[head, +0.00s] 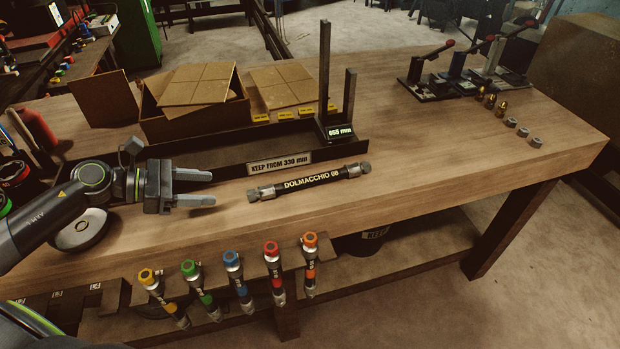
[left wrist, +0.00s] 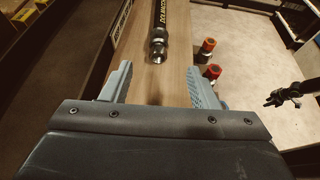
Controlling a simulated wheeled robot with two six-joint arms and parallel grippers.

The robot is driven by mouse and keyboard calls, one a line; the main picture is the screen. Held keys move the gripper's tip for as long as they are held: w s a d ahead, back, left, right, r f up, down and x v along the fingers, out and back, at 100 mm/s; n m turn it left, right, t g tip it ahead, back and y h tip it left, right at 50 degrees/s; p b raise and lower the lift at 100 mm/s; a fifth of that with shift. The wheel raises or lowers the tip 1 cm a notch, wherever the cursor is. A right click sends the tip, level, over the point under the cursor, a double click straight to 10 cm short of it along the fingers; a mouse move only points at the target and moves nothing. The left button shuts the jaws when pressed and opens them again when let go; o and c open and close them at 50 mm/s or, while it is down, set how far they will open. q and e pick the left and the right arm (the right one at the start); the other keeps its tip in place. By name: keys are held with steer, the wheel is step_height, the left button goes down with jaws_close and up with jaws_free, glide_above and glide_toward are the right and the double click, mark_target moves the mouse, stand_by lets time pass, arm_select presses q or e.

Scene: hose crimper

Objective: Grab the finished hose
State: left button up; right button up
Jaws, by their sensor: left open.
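The finished hose (head: 309,182) is black, lettered "DOLMACCHIO 08", with a metal fitting at each end. It lies on the wooden workbench in front of the "KEEP FROM 330 mm" sign. My left gripper (head: 211,188) is open and empty, left of the hose and pointing right toward its near-left end, apart from it. In the left wrist view the hose (left wrist: 158,30) runs away from me, its near fitting ahead of and between the open fingers (left wrist: 158,88).
A length gauge (head: 338,130) with two uprights reads "055 mm" behind the hose. A cardboard box (head: 195,122) stands at the back left. Several colour-capped hoses (head: 232,270) hang along the front edge. Lever tools (head: 430,88) and small fittings (head: 490,102) are at the right.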

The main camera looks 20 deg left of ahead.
mark_target(260, 188)
arm_select(q)
steer(key=shift+x, duration=1)
steer(key=p+x, duration=0.2)
steer(key=x, duration=0.4)
steer(key=shift+w+d+f, duration=0.1)
steer(key=shift+w+d, duration=0.05)
steer(key=shift+w, duration=0.1)
steer(key=shift+w+d+f+p, duration=0.15)
steer(key=shift+w+d+p, duration=0.05)
steer(key=shift+p, duration=0.15)
steer(key=shift+w+d+f, duration=0.2)
steer(key=shift+d, duration=0.1)
steer(key=shift+w+d+p, duration=0.2)
steer(key=shift+d+p, duration=0.15)
steer(key=shift+p, duration=0.1)
steer(key=p+x, duration=0.2)
steer(key=x, duration=0.1)
steer(key=shift+w+d, duration=0.2)
steer(key=shift+d, duration=0.15)
steer(key=shift+w+d+f, duration=0.15)
steer(key=shift+f, duration=0.15)
arm_select(e)
step_height(260, 188, up, 6)
steer(key=shift+s+f, duration=0.1)
steer(key=shift+f, duration=0.1)
arm_select(q)
steer(key=shift+r, duration=0.1)
jaws_close()
